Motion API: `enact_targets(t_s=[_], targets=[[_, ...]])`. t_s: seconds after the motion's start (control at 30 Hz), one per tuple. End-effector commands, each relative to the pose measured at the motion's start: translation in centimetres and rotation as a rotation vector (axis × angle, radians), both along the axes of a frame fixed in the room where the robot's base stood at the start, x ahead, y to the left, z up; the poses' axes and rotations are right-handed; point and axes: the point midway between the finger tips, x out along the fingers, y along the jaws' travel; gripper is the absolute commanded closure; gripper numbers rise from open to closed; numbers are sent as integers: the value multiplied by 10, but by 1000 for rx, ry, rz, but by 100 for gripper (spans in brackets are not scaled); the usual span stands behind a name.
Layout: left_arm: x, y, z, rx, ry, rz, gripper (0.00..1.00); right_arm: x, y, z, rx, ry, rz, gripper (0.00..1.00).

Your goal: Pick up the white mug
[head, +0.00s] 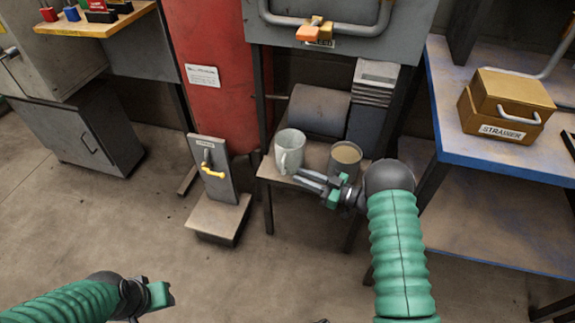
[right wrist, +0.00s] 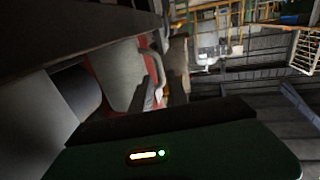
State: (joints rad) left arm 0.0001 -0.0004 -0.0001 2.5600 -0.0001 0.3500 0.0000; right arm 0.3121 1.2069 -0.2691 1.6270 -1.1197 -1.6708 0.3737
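The white mug (head: 290,146) stands upright on a small wooden-topped stand (head: 268,170), its handle facing the front. My right gripper (head: 297,176) is just in front of the mug, close to its handle. Its two fingers are slightly apart with nothing seen between them; I cannot tell whether they touch the mug. In the right wrist view the pale mug (right wrist: 118,75) and its handle show beyond a dark finger. My left gripper (head: 160,295) is low at the left, far from the mug, its fingers not clearly visible.
A grey cup with a brown drink (head: 345,156) stands right of the mug, close to my right gripper. A dark rounded thing (head: 318,110) is behind. A blue-edged bench (head: 480,165) with a yellow box (head: 505,103) is at the right. A lever stand (head: 215,175) is left.

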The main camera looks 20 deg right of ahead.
Motion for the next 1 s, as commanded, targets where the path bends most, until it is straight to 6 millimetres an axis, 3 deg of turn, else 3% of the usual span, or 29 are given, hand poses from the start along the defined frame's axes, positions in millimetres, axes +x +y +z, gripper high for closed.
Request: enact_targets(t_s=[0.23, 0.4, 0.53, 0.7, 0.87, 1.0], targets=[[0, 0, -20, 0, 0, 0, 64, 21, 21, -5, -1, -3, 3, 80], [0, 0, -46, 0, 1, 0, 64, 43, 41, -11, -2, -4, 4, 80], [0, 0, -50, 0, 1, 0, 64, 54, 51, -6, -1, -2, 1, 80], [0, 0, -47, 0, 0, 0, 64, 54, 51, -3, -1, -1, -1, 80], [0, 0, -47, 0, 0, 0, 64, 54, 51, -4, -1, 0, -1, 100], [0, 0, -47, 0, 0, 0, 64, 54, 51, -4, -1, 0, -1, 100]])
